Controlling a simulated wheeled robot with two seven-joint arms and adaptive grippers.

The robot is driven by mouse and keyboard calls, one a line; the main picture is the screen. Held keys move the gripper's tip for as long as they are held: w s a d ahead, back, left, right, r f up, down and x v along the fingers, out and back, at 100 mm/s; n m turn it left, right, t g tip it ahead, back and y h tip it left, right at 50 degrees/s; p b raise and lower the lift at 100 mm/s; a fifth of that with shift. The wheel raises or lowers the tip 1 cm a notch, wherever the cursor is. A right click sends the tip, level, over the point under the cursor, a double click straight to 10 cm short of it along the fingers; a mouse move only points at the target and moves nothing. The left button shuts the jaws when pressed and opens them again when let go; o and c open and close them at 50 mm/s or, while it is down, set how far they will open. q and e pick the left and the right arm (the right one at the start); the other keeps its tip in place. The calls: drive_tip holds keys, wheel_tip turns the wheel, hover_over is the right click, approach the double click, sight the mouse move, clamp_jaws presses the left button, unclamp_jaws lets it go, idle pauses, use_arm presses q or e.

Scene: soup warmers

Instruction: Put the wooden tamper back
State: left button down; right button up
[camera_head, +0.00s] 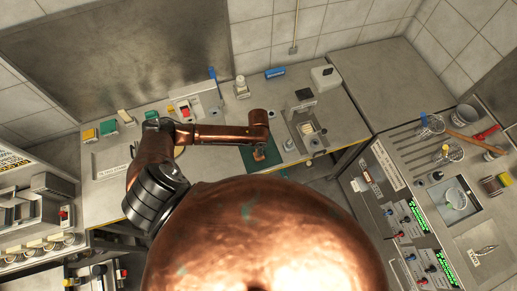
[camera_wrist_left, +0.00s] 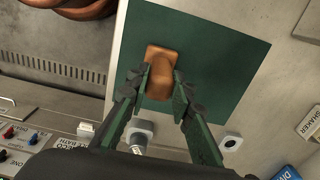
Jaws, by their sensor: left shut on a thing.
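The wooden tamper (camera_wrist_left: 159,72) is an orange-brown piece with a flat, squarish end and a rounded body. It is between the two fingers of my left gripper (camera_wrist_left: 162,84), which are shut on it. Behind it is a dark green mat (camera_wrist_left: 215,62); I cannot tell whether the tamper touches the mat. In the head view the tamper (camera_head: 259,154) shows small against the green mat (camera_head: 275,158), below the end of my left arm, near the counter's front edge. My right gripper is not in view.
On the counter right of the mat stands a grey device (camera_head: 306,128). Behind are a white bottle (camera_head: 241,88), a blue item (camera_head: 275,73) and a white box (camera_head: 325,76). Yellow and green blocks (camera_head: 108,127) lie at the left. A side counter (camera_head: 430,160) holds strainers and tools.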

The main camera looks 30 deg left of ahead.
use_arm(q)
drive_tip(key=shift+f, duration=0.2)
drive_tip(key=c, duration=1.6)
unclamp_jaws()
wheel_tip(320, 180, up, 12)
drive_tip(key=shift+s, duration=0.1)
